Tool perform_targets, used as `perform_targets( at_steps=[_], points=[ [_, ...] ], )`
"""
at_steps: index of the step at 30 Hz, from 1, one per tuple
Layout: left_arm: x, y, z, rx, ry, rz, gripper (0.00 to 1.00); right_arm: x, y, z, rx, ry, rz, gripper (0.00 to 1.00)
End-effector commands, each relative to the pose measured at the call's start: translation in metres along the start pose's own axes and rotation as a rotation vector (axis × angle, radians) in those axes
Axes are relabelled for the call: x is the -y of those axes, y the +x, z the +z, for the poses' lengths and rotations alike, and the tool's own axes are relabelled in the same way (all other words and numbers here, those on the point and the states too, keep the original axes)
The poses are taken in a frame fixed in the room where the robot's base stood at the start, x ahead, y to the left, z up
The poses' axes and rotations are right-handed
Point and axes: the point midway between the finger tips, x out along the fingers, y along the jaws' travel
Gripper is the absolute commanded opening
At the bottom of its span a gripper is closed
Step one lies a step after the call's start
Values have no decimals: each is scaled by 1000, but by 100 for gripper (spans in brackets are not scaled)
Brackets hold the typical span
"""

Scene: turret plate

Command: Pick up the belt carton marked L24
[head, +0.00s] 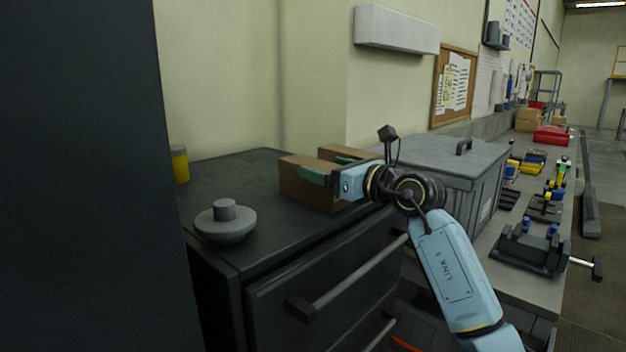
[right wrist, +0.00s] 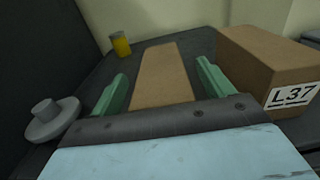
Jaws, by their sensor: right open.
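A brown carton (right wrist: 163,76) lies between the two green fingers of my right gripper (right wrist: 162,88) in the right wrist view, with no marking visible on it. In the head view this appears to be the nearer carton (head: 303,188) on the dark cabinet top. My right gripper (head: 318,176) is open, reaching in from the right, its near finger in front of the carton. A second carton (right wrist: 270,58) marked L37 stands to the right, outside the fingers; it shows partly behind the gripper in the head view (head: 345,152). No L24 marking is readable. My left gripper is not in view.
On the cabinet top (head: 262,240) stand a grey round knobbed weight (head: 226,225) and a yellow can (head: 180,165). A grey lidded bin (head: 450,170) is to the right, then a bench with a vise (head: 530,248). A dark panel fills the left side.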

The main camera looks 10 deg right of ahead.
Motion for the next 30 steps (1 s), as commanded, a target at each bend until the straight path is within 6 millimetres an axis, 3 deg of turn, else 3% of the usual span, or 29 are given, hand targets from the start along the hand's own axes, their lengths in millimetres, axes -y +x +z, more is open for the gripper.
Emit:
perform_targets(
  at_steps=[4, 11, 24, 30],
  points=[
    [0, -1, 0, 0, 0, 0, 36, 0, 12, 0, -2, 0, 0, 80],
    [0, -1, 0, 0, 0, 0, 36, 0, 13, -1, -1, -1, -1, 80],
    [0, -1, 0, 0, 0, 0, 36, 0, 12, -1, -1, -1, -1, 25],
    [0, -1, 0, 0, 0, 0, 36, 0, 12, 1, 2, -1, -1, 22]
  ],
)
